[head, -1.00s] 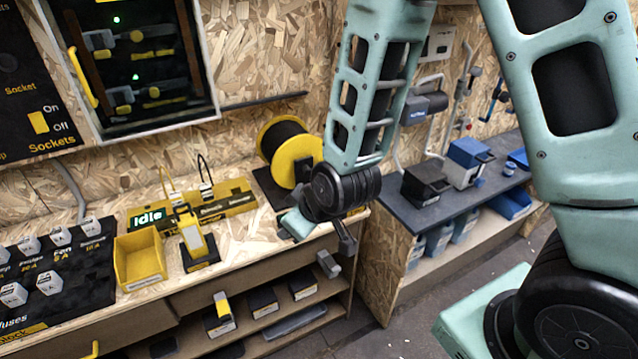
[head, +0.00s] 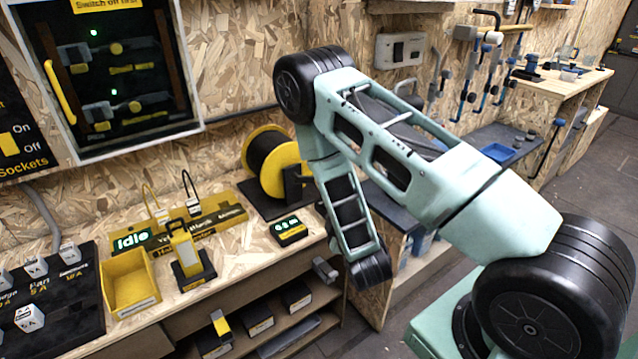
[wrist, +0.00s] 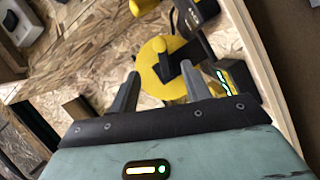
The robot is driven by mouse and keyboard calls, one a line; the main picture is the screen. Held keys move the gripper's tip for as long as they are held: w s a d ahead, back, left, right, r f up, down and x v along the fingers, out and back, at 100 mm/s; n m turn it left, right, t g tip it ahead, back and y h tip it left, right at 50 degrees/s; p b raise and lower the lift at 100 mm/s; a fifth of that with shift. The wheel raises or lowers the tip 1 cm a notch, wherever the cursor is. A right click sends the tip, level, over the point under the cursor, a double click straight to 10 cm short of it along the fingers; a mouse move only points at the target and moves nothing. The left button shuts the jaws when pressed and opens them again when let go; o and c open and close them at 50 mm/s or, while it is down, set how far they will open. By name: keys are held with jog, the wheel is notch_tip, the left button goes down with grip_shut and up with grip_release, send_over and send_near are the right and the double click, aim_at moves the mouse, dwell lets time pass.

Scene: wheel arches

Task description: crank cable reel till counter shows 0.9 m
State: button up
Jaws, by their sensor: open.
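The cable reel (head: 272,163) has yellow flanges and black cable, and stands on a black base at the back right of the bench. In the wrist view the reel's yellow face (wrist: 154,51) lies ahead of my gripper (wrist: 160,88), with a black crank (wrist: 168,69) across it. My gripper is open and empty; its two grey fingers are apart, with the reel face and crank beyond and between them. I cannot tell whether a finger touches the crank. The counter (head: 288,230) is a black box with green digits, too small to read; it also shows in the wrist view (wrist: 237,79).
An open cabinet (head: 110,70) hangs above. A lower dark bench (head: 490,142) is at the right.

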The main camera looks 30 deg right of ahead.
jog(key=p+x, duration=0.2)
jog(key=x, duration=1.3)
jog(key=shift+w+f, duration=0.1)
grip_shut()
